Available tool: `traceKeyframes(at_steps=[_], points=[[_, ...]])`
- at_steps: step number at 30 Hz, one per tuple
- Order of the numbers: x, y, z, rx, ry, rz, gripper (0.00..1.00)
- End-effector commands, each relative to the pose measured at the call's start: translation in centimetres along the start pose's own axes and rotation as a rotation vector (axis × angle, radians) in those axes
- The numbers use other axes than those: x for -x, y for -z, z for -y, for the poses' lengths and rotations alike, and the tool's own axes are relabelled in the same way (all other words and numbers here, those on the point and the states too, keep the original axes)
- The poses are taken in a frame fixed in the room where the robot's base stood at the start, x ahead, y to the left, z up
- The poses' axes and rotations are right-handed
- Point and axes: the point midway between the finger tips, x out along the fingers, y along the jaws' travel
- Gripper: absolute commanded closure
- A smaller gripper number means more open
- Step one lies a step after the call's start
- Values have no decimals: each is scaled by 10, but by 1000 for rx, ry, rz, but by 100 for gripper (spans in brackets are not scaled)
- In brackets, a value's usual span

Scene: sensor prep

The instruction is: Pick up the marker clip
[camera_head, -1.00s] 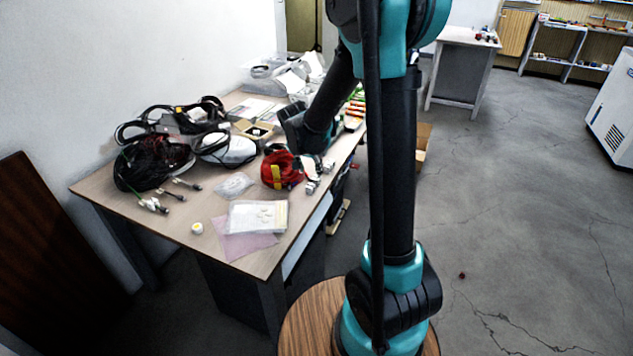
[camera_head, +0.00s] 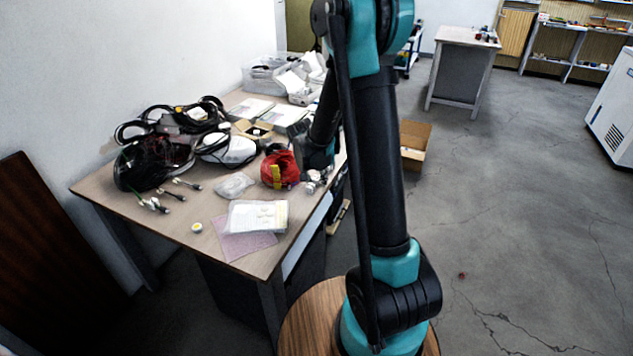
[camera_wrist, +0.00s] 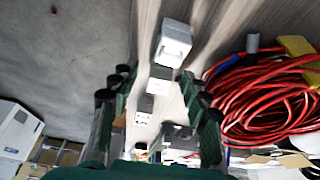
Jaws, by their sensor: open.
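My gripper (camera_wrist: 155,74) is open in the wrist view, with its dark fingers apart and nothing gripped between them. Several small white and grey pieces lie in a row along the table edge. The largest, a white block-like piece (camera_wrist: 174,43), is just beyond the fingertips, and a smaller pale piece (camera_wrist: 160,78) lies between the fingertip lines. One of these may be the marker clip, but I cannot tell which. In the head view small pale pieces (camera_head: 314,181) show beside the red coil, below my gripper, whose fingertips are not clear there.
A red cable coil (camera_wrist: 262,92) with a yellow tag (camera_wrist: 297,45) lies close right of the fingers. The wooden table (camera_head: 180,228) also holds black cables (camera_head: 140,165), a clear bag (camera_head: 234,185) and a white packet (camera_head: 257,215). A cardboard box (camera_head: 414,143) stands on the floor.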

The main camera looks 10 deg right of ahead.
Motion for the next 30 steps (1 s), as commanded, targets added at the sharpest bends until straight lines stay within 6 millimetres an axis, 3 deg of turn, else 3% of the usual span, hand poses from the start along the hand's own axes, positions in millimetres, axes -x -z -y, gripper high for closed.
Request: traceKeyframes(at_steps=[1, 10, 23, 30], points=[[0, 0, 0, 0, 0, 0, 57], [0, 0, 0, 0, 0, 0, 93], [4, 2, 0, 0, 0, 0, 93], [29, 11, 0, 0, 0, 0, 93]])
